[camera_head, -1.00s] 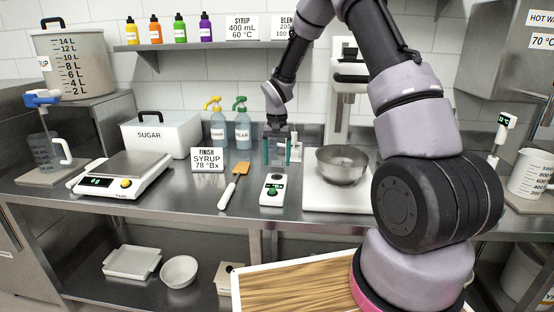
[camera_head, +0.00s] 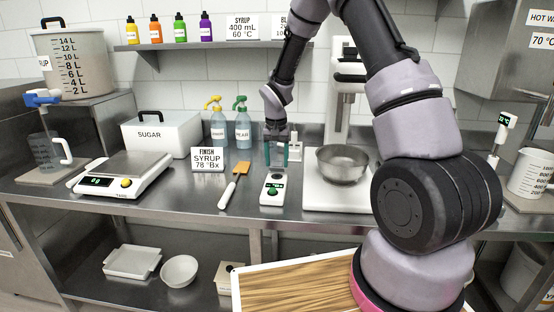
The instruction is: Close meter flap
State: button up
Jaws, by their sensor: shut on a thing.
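The meter (camera_head: 273,190) is a small white handheld unit with a lit display and a green button. It lies on the steel bench, left of the mixer. My gripper (camera_head: 277,160) points down at the meter's far end, its teal fingers to either side of a small grey piece. This piece appears to be the meter flap (camera_head: 277,154), standing raised from the meter. My gripper is shut on it. The fingers hide part of the flap, and its exact tilt is too small to tell.
An orange spatula (camera_head: 236,183) lies left of the meter. The mixer's steel bowl (camera_head: 342,163) stands close on the right. The bench in front of the meter is clear.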

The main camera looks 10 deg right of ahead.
aim_at(277, 177)
jog(key=shift+s+a+f+t+h, duration=0.3)
jog(key=shift+s+t, duration=0.3)
jog(key=shift+t, duration=0.3)
jog(key=shift+s+a+f+t+h, duration=0.15)
jog(key=shift+s+f+t+h, duration=0.3)
jog(key=shift+t, duration=0.45)
jog(key=shift+s+a+f+t+h, duration=0.1)
jog(key=shift+s+f+t+h, duration=0.2)
jog(key=shift+t, duration=0.35)
jog(key=shift+s+d+f+t+h, duration=0.1)
jog(key=shift+f+t, duration=0.3)
jog(key=shift+t, duration=0.2)
jog(key=shift+s+a+f+t+h, duration=0.1)
jog(key=shift+s+f+t+h, duration=0.2)
jog(key=shift+t, duration=0.35)
jog(key=shift+f, duration=0.15)
jog(key=o, duration=1.2)
jog(key=shift+c, duration=0.2)
jog(key=v, duration=1)
jog(key=shift+s, duration=0.35)
